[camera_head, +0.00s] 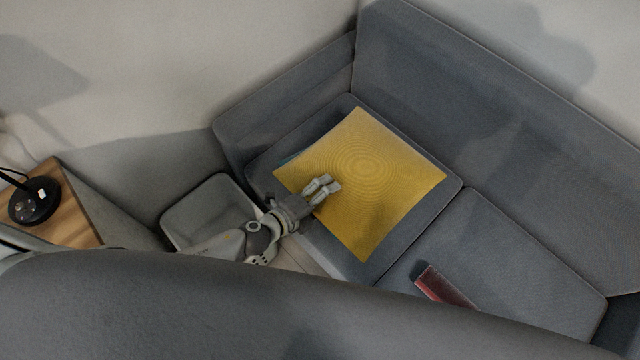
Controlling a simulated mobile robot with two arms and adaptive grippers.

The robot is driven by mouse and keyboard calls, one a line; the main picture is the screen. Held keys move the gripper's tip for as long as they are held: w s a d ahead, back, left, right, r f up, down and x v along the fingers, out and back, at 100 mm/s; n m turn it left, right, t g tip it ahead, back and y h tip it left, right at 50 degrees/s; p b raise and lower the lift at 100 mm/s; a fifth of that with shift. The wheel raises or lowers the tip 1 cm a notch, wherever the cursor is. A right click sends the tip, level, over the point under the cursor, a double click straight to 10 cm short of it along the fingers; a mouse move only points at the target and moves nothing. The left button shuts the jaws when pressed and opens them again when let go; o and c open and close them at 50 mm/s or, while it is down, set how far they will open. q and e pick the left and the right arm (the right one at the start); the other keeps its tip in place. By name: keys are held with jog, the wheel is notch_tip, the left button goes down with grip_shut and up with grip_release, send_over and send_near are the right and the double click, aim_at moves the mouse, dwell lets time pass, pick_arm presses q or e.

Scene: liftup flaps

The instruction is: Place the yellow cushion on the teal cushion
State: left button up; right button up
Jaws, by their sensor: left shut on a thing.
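The yellow cushion (375,175) is square with a ring pattern and lies over the left seat of the grey sofa. My right gripper is not in view.
The grey sofa (540,250) has a backrest along the wall. A red object (445,287) lies on its right seat. A grey bin (205,205) stands left of the sofa, and a wooden table (75,205) holds a black lamp base (36,203). A large grey surface (200,305) fills the foreground.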

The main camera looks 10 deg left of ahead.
pick_arm(q)
jog(key=w+a+f+b, duration=0.1)
jog(key=w+f, duration=0.1)
jog(key=w+a+f+b, duration=0.1)
jog(key=w+f, duration=0.1)
jog(key=w+a+f+b, duration=0.1)
jog(key=w+f, duration=0.1)
jog(key=shift+f+b, duration=0.15)
jog(key=shift+b, duration=0.25)
jog(key=f, duration=0.1)
jog(key=f+b, duration=0.2)
jog(key=shift+w+a+f, duration=0.15)
jog(key=shift+w+f, duration=0.1)
jog(key=shift+f, duration=0.1)
jog(key=o, duration=1.3)
jog(key=shift+f, duration=0.1)
